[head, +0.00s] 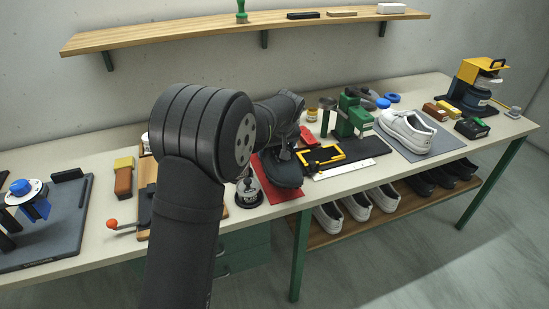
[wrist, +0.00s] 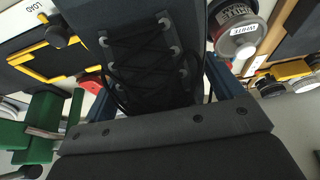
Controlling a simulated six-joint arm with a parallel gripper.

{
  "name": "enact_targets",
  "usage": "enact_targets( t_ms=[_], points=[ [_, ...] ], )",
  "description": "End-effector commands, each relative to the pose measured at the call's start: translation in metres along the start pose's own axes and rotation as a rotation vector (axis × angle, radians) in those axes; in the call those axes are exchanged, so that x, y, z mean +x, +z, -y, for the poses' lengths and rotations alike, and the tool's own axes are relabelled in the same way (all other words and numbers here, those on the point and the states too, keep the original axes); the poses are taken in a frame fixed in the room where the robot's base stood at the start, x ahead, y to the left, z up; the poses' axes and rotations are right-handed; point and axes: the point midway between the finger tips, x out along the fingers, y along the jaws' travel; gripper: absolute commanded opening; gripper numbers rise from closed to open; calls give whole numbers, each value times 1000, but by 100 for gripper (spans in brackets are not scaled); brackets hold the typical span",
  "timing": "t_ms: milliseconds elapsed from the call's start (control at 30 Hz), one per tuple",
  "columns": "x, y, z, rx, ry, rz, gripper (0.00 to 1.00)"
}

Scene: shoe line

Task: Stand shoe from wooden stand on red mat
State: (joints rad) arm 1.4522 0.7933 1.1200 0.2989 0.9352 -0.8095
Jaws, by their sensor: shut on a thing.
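My gripper (head: 284,152) is shut on a dark shoe (head: 283,172), gripping it from above. In the wrist view the shoe (wrist: 150,60) shows its black laces and eyelets between the fingers. In the head view the shoe is over the red mat (head: 290,206), whose near edge and left side show. I cannot tell whether the sole touches the mat. A wooden stand (head: 148,167) to the left is mostly hidden behind my arm.
A labelled tin (head: 248,192) stands close to the left of the mat. A yellow frame (head: 322,157) on a dark plate and a green press (head: 352,118) are on the right.

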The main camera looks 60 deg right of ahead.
Motion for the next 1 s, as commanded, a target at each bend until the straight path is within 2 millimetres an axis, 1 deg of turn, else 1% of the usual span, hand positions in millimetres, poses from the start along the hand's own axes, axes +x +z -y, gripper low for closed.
enact_targets(
  t_ms=[67,167,467,833,867,900,933,1000],
  points=[
    [5,-4,3,-1,1,-2,50],
    [9,-5,4,-1,1,-1,50],
    [43,10,4,0,2,0,50],
    [46,11,3,0,3,-1,50],
    [47,12,4,0,2,0,88],
    [47,12,4,0,2,0,96],
    [47,12,4,0,2,0,100],
    [47,12,4,0,2,0,100]
  ],
)
